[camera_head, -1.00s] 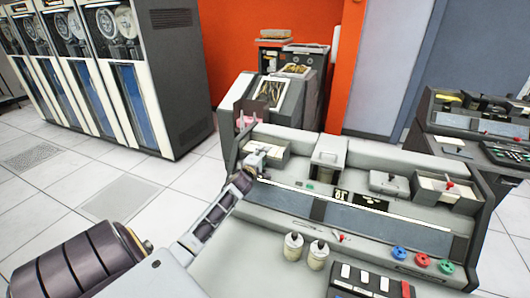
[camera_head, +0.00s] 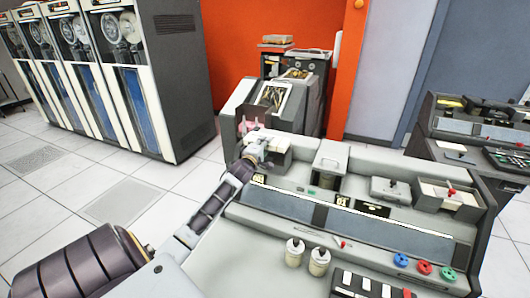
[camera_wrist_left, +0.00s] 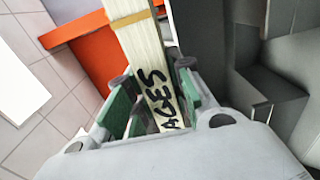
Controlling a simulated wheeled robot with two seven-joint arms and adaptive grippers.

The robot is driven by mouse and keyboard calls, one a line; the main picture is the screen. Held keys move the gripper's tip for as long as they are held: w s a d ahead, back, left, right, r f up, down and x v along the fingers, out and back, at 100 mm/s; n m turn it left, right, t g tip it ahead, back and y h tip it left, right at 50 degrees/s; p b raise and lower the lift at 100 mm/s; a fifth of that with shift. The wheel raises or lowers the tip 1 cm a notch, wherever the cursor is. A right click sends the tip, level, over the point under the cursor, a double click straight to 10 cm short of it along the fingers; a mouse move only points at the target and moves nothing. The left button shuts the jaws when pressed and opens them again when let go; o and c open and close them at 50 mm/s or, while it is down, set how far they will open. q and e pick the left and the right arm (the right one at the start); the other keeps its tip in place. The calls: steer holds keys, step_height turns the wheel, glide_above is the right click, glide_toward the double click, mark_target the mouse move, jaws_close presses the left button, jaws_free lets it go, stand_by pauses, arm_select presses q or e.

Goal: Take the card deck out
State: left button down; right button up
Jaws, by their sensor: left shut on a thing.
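The card deck (camera_wrist_left: 138,45) is a long pale stack with a tan band and "ACES" in black letters along its edge. It stands between the green pads of my left gripper (camera_wrist_left: 152,95) in the left wrist view. The gripper is shut on it. In the head view my left gripper (camera_head: 262,140) is at the left back end of the grey card machine (camera_head: 270,235), by its hopper. The deck is hard to make out there, and I cannot tell if its lower part is clear of the hopper. My right gripper is not in view.
Another grey machine (camera_head: 275,100) stands close behind. Tiled floor is free to the left.

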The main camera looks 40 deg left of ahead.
arm_select(q)
steer(key=shift+r, duration=1.25)
